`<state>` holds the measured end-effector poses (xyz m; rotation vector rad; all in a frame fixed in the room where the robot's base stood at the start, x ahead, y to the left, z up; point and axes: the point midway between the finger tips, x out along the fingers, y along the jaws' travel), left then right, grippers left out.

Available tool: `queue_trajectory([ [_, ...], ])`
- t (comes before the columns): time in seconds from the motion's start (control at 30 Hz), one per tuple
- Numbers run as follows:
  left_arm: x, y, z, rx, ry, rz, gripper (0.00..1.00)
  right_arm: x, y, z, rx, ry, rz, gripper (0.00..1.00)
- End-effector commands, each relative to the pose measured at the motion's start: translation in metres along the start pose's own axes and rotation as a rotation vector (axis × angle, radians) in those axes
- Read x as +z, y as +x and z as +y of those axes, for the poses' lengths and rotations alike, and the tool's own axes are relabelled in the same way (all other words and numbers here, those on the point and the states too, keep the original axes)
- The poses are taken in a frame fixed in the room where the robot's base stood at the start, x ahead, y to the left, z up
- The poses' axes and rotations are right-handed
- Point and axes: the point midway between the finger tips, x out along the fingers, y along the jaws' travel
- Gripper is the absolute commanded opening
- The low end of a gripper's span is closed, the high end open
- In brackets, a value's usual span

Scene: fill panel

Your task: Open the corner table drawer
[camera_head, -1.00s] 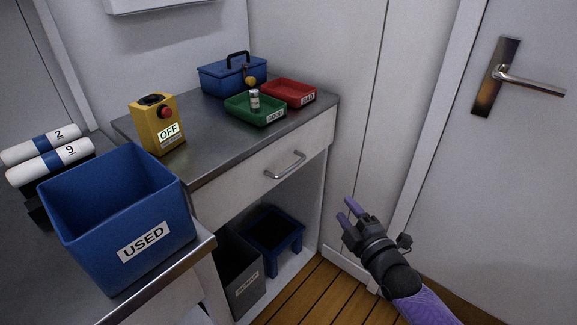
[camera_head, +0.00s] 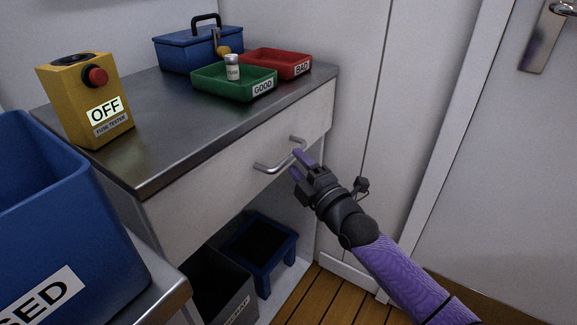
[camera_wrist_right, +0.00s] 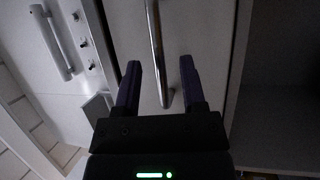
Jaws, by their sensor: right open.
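The corner table (camera_head: 170,125) has a dark metal top and a pale drawer (camera_head: 210,195) under it. The drawer is shut, its front flush with the table. A silver bar handle (camera_head: 268,167) sits on the drawer front. My right gripper (camera_head: 298,162) is open at the handle's right part, with its purple fingers pointing at it. In the right wrist view the handle (camera_wrist_right: 154,45) runs between the lines of the two open fingers (camera_wrist_right: 160,85); I cannot tell whether they touch it. My left gripper is out of view.
On the table stand a yellow fuse tester (camera_head: 85,105), a green tray (camera_head: 215,82) holding a small fuse, a red tray (camera_head: 270,62) and a blue toolbox (camera_head: 185,50). A blue bin (camera_head: 60,220) is at left. A grey bin and blue stool (camera_head: 265,245) sit underneath.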

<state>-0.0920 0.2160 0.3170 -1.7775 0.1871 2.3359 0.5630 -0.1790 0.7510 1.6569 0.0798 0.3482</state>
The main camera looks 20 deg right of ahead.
Motion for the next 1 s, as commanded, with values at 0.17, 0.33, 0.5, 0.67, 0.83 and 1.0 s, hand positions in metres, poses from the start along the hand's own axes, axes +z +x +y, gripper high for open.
queue_trajectory([
  [0.17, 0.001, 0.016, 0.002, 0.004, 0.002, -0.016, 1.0, 0.0, 0.024, -0.004, -0.001, 0.001, -0.001, 0.53],
  [0.33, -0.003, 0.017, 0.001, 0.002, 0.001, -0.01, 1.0, 0.0, 0.03, 0.0, -0.001, 0.001, 0.0, 0.53],
  [0.5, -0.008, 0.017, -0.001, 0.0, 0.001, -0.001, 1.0, 0.0, 0.03, 0.001, 0.0, 0.0, 0.0, 0.51],
  [0.67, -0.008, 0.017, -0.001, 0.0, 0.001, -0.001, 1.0, 0.0, 0.03, 0.001, 0.0, 0.0, 0.0, 0.17],
  [0.83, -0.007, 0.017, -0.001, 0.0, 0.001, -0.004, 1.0, 0.0, 0.03, 0.001, 0.0, 0.0, 0.0, 0.0],
  [1.0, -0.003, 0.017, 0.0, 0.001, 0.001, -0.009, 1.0, 0.0, 0.03, 0.0, 0.0, 0.0, 0.0, 0.0],
])
